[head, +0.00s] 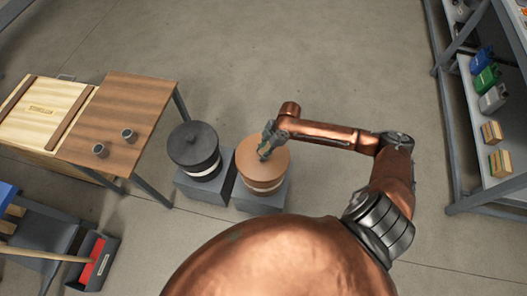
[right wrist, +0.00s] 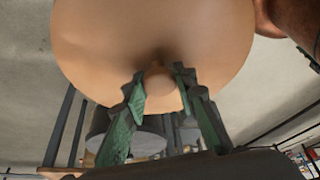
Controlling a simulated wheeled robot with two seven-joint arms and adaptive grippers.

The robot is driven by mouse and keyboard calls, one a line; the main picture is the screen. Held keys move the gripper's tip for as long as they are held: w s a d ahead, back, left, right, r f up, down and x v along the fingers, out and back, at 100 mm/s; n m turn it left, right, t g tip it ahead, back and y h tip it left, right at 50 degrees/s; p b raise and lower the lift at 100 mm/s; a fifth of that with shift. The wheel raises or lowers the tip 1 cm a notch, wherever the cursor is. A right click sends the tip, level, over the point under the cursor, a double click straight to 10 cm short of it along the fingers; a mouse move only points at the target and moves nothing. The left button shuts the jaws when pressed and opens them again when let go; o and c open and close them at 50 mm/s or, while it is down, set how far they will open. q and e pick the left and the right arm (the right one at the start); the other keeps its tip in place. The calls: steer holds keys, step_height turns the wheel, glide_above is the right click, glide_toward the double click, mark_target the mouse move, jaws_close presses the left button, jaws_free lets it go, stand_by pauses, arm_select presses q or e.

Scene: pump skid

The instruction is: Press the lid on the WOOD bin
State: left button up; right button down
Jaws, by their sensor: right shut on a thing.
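A round tan lid (head: 278,158) is on the tan bin (head: 264,184) on a grey block, with a pale band below it. I cannot read a WOOD label, and I cannot tell whether the lid sits fully down. My right gripper (head: 266,151) is over the lid's middle. In the right wrist view the lid (right wrist: 110,35) fills the top, and the green-padded fingers of my right gripper (right wrist: 159,80) are shut on its small round knob (right wrist: 156,80). My left gripper is not in view.
A bin with a dark lid (head: 192,142) stands close on the left on its own grey block (head: 203,191). A wooden table (head: 125,110) with two small grey cups is further left. A shelf rack (head: 460,130) with small containers stands right. Floor beyond the bins is clear.

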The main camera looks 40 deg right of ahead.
stand_by(0.3)
steer(key=c, duration=1.5)
jaws_free()
steer(key=shift+o, duration=0.3)
steer(key=o, duration=0.4)
steer(key=shift+o, duration=0.2)
steer(key=shift+r+p, duration=3.3)
steer(key=shift+r, duration=0.25)
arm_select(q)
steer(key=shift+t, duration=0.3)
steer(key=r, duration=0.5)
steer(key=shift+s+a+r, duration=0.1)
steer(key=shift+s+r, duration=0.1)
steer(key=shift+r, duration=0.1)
